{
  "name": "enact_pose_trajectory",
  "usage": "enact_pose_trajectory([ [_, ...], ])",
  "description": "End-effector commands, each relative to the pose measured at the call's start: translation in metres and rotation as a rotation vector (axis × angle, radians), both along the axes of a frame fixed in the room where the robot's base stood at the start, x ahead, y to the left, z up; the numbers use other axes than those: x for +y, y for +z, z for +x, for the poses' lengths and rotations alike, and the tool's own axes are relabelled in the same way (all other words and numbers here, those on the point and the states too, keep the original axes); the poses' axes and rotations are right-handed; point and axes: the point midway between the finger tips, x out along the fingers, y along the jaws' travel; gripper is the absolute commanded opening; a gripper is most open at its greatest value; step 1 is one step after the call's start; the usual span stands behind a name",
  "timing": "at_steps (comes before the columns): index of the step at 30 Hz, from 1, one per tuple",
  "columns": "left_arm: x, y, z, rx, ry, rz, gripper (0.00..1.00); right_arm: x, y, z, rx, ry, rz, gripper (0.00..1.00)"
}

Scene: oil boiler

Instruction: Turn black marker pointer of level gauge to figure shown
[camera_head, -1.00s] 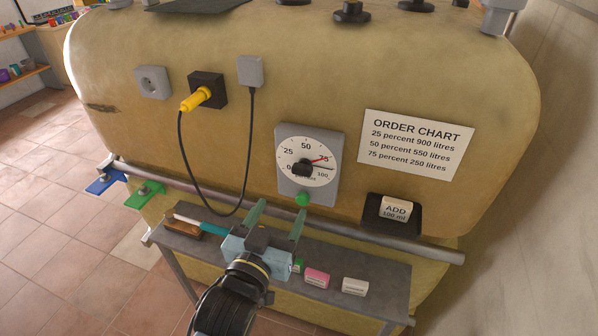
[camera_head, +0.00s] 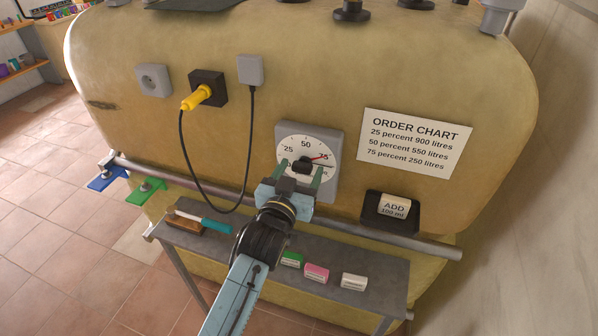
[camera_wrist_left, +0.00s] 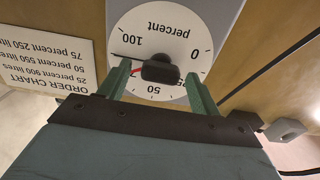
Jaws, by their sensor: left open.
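The level gauge (camera_head: 330,136) is a grey plate with a white round percent dial on the tank front. Its black knob (camera_wrist_left: 160,68) is at the dial's middle. A thin black pointer (camera_wrist_left: 141,57) runs from the knob towards 100. A red pointer (camera_head: 319,158) points near 75. My left gripper (camera_head: 300,172) is open in front of the dial, its green fingers either side of the knob in both views. The fingers show no grip on the knob; whether their tips reach its depth I cannot tell. My right gripper is out of view.
An order chart (camera_head: 415,142) hangs right of the gauge. Below it a block (camera_head: 393,206) reading ADD, apparently 100 ml, sits in a black holder. A rail (camera_head: 370,232) and shelf (camera_head: 385,275) with a brush and small blocks lie below. A cable (camera_head: 182,150) loops left.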

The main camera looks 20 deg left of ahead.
Motion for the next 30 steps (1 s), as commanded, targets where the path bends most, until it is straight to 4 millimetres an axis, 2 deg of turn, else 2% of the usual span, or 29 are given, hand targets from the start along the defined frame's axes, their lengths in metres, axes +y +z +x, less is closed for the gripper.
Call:
enact_pose_trajectory([
  [3,0.0,0.0,0.0,0.0,0.0,0.0,0.61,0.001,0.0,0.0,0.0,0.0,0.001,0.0],
  [13,0.0,0.0,-0.001,0.001,0.0,0.0,0.19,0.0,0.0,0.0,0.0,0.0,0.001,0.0],
  [22,0.0,0.0,-0.001,0.003,0.0,-0.05,0.19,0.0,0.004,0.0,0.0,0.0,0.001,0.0],
  [30,0.0,0.001,0.0,0.011,0.002,-0.217,0.19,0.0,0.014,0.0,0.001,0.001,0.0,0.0],
])
